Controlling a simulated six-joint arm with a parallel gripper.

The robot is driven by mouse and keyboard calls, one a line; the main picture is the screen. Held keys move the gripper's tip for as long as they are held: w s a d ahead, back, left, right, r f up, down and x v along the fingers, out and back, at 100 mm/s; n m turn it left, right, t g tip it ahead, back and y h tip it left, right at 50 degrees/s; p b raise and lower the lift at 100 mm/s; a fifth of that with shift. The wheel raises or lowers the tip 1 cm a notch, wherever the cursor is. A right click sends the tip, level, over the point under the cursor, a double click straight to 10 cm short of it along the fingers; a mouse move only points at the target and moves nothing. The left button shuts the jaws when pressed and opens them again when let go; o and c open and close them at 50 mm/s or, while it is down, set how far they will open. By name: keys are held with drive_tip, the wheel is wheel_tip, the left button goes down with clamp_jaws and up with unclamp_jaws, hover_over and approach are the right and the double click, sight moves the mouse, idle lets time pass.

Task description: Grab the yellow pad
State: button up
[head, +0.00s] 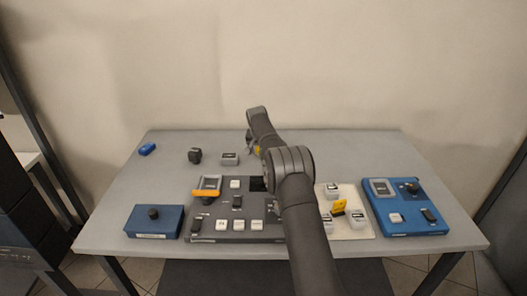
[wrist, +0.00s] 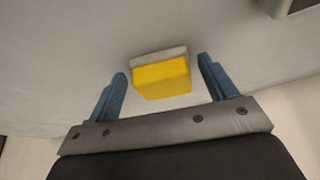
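The yellow pad (wrist: 163,80) shows in the wrist view as a yellow block with a pale grey part along its far edge. My gripper (wrist: 161,65) is open, with one blue finger on each side of the pad and a visible gap on both sides. I cannot tell whether the fingers are low enough to enclose it. In the head view a small yellow patch of the pad (head: 257,149) shows beside my wrist; my arm hides most of it and the gripper's fingertips.
A dark grey panel (head: 262,236) with white blocks and an orange bar (head: 207,193) stands in front. A white board (head: 360,230) holds another yellow piece (head: 339,207). Blue panels (head: 405,215) and (head: 153,222) flank them. A light grey block (head: 229,158) and black knob (head: 195,155) lie left. The back right is clear.

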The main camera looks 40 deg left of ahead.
drive_tip(key=c, duration=0.8)
drive_tip(key=shift+r, duration=0.15)
